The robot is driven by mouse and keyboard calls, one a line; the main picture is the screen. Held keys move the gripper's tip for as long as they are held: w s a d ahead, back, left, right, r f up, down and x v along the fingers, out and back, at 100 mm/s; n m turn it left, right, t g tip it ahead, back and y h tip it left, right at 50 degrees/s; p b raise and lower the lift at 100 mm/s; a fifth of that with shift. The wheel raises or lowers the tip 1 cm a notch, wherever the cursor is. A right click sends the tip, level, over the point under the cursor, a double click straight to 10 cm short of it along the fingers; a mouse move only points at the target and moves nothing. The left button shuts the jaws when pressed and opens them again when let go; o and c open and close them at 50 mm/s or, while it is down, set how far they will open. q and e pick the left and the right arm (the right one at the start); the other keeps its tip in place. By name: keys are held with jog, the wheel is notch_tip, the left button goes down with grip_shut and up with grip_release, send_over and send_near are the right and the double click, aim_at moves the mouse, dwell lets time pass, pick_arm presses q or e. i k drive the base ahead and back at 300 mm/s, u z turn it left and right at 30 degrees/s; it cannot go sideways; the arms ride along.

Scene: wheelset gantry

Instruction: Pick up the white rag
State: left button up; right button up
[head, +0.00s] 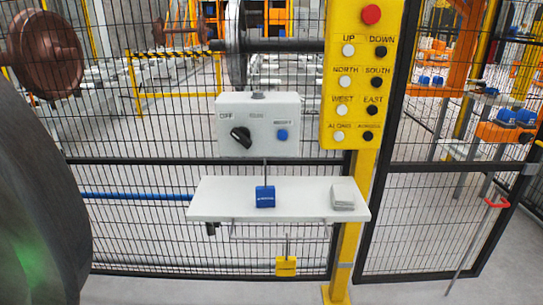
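A small white folded rag (343,195) lies at the right end of a white shelf (225,205) in front of the mesh fence. It appears as a flat, stacked square. Nothing touches it from above. Neither my left nor my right gripper shows in the head view. A large dark rounded shape with a green glow fills the left edge and hides what is behind it.
A blue padlock-like block (265,196) is at the middle of the shelf. A grey control box (258,127) is above it. A yellow button panel (362,75) on a yellow post stands at right. A yellow tag (286,266) hangs below the shelf.

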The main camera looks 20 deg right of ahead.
aim_at(342, 197)
jog(key=z, duration=2.3)
jog(key=i, duration=2)
jog(key=u, duration=1.55)
